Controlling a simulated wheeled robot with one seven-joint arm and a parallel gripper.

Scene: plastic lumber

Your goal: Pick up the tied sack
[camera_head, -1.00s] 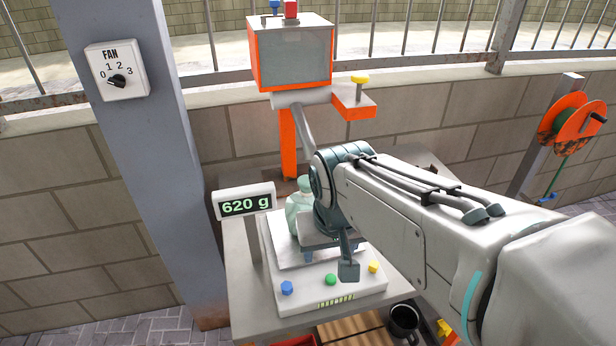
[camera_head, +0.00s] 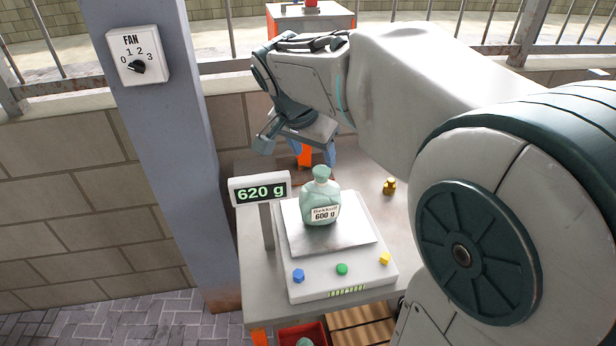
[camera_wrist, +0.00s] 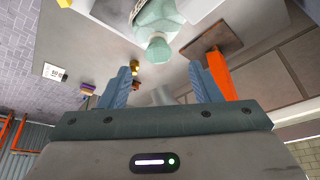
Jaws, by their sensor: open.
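The tied sack (camera_head: 320,204), pale green with a knotted neck and a label reading 600 g, stands upright on the scale's plate (camera_head: 358,236). It also shows at the top of the wrist view (camera_wrist: 153,18), its knotted neck towards my gripper. My gripper (camera_head: 313,156) is above and behind the sack in the head view, apart from it. In the wrist view the two blue-grey fingers (camera_wrist: 162,72) are spread. A pale shape lies behind them; I cannot tell what it is.
The scale's display (camera_head: 261,190) reads 620 g on a post left of the sack. A small brass weight (camera_head: 389,186) stands right of the scale. A fan dial (camera_head: 137,59) is on the grey pillar (camera_head: 180,140). A red crate (camera_head: 318,336) is low in front.

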